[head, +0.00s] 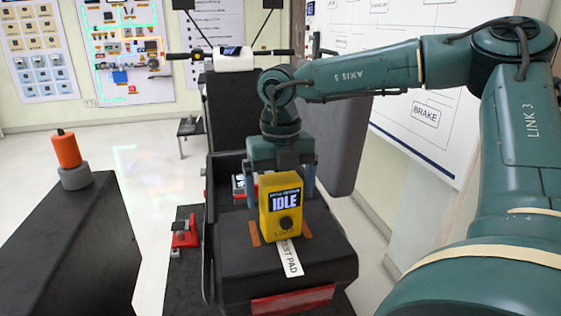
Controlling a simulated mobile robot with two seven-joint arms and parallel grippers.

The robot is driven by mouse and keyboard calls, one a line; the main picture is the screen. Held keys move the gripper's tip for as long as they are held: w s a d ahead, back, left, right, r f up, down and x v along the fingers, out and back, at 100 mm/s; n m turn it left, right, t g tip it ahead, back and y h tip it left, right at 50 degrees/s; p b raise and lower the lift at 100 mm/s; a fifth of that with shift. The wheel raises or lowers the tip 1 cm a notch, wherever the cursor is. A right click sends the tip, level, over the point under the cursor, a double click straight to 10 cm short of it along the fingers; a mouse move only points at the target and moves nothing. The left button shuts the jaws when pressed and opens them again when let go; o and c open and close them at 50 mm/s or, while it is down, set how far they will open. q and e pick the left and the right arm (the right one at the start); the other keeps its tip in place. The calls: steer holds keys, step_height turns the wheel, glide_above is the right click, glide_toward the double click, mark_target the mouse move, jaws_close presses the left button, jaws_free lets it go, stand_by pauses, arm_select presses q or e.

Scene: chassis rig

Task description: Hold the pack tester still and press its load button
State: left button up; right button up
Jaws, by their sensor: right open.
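The pack tester (269,224) is a yellow box standing upright on the black seat-like block, with a dark screen reading IDLE. A round black knob or button (286,224) sits low on its front face, with small lettering beside it. My right gripper (282,192) points down from above, just behind the tester, with a finger showing on each side of it. It is open, and the tester's body hides part of the fingers. I cannot tell whether they touch the tester. My left gripper is not in view.
A white TEST PAD strip (290,262) and orange marks lie on the black block (235,262). An orange-topped cylinder (66,150) stands on a dark cabinet (70,240) at left. A red device (184,236) sits low left of the block.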

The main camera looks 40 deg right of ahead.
steer(key=shift+f, duration=1.4)
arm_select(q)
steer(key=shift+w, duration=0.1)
arm_select(e)
steer(key=c, duration=1.2)
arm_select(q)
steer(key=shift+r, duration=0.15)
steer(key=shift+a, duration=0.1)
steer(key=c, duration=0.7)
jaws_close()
